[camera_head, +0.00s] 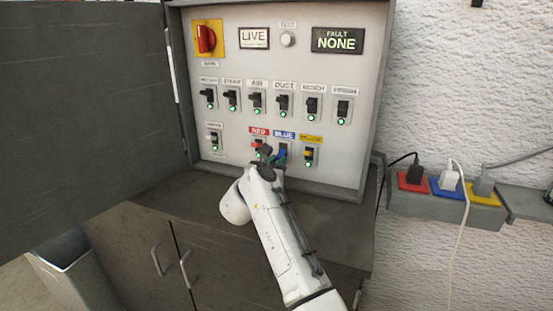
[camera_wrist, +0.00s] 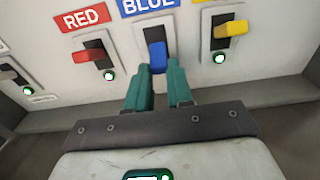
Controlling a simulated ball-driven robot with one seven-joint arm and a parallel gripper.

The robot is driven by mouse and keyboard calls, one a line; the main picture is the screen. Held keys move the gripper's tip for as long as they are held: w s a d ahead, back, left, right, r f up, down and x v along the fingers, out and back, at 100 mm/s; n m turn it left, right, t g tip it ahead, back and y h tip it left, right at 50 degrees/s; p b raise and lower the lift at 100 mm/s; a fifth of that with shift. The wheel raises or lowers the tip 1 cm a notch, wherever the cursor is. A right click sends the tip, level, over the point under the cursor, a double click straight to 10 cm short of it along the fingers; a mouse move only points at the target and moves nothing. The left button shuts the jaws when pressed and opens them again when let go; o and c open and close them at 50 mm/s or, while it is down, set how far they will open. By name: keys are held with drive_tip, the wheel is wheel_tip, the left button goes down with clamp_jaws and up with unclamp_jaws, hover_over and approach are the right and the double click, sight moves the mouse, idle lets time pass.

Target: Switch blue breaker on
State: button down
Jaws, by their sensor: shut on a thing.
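The blue breaker (camera_wrist: 157,55) sits under the blue label (camera_wrist: 148,4) in the wrist view, its lever pointing down toward my gripper. My gripper (camera_wrist: 159,72) is shut on the blue lever, with a green finger on either side. In the head view, my gripper (camera_head: 272,156) is at the panel's bottom row, below the blue label (camera_head: 284,135), and largely hides the blue breaker. Any lamp under the blue breaker is hidden by the fingers.
The red breaker (camera_wrist: 82,56) and the yellow breaker (camera_wrist: 230,29) flank it closely, each with a lit green lamp. The fault display (camera_head: 339,41) reads NONE. The open cabinet door (camera_head: 80,110) stands left; plugs on a strip (camera_head: 425,204) are at right.

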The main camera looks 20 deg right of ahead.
sight(280, 153)
drive_tip(key=shift+s+a+r+g+y+p, duration=0.1)
drive_tip(key=shift+r+g+y+p, duration=0.75)
drive_tip(key=shift+p, duration=2.3)
drive_tip(key=r+g+y+p, duration=0.1)
drive_tip(key=g+p, duration=0.1)
drive_tip(key=p, duration=0.2)
drive_tip(key=shift+r+p, duration=0.3)
drive_tip(key=shift+p, duration=0.1)
drive_tip(key=shift+w+r+g+y+p, duration=0.2)
drive_tip(key=shift+r+g+y+p, duration=0.15)
drive_tip(key=shift+g+y, duration=0.4)
drive_tip(key=shift+w+d+r+g+y+b, duration=0.1)
drive_tip(key=shift+d+r+g+y+b, duration=0.15)
drive_tip(key=shift+g, duration=0.25)
drive_tip(key=shift+w+r+g+y+b, duration=0.15)
drive_tip(key=shift+r+g+y, duration=0.15)
drive_tip(key=shift+g, duration=0.2)
drive_tip(key=c, duration=1)
unclamp_jaws()
drive_tip(key=b+v, duration=0.1)
drive_tip(key=v, duration=0.9)
drive_tip(key=shift+r+b, duration=0.3)
drive_tip(key=shift+r, duration=0.1)
